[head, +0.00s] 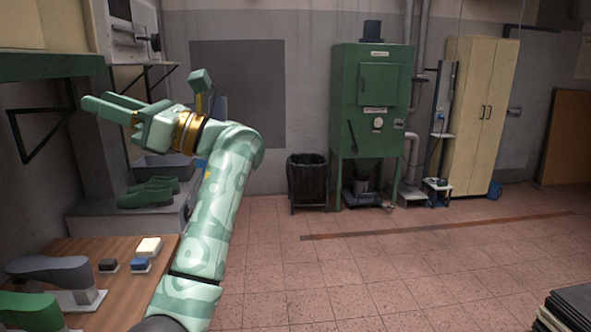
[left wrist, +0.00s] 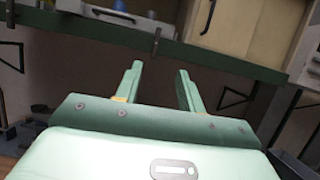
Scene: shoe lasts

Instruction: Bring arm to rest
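My left arm is raised in the head view, with its gripper (head: 100,103) held above the bench and pointing left, near the green shelf. In the left wrist view the two fingers of this gripper (left wrist: 158,88) stand apart with nothing between them. Behind them are the wall and the green shelf edge (left wrist: 200,55). My right gripper is not in either view.
A wooden bench (head: 125,265) at the lower left holds a grey last (head: 45,268), a green last (head: 28,308) and small blocks. Green shoes (head: 150,193) and a grey bin (head: 165,167) stand behind. The green shelf (head: 50,66) overhangs at left.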

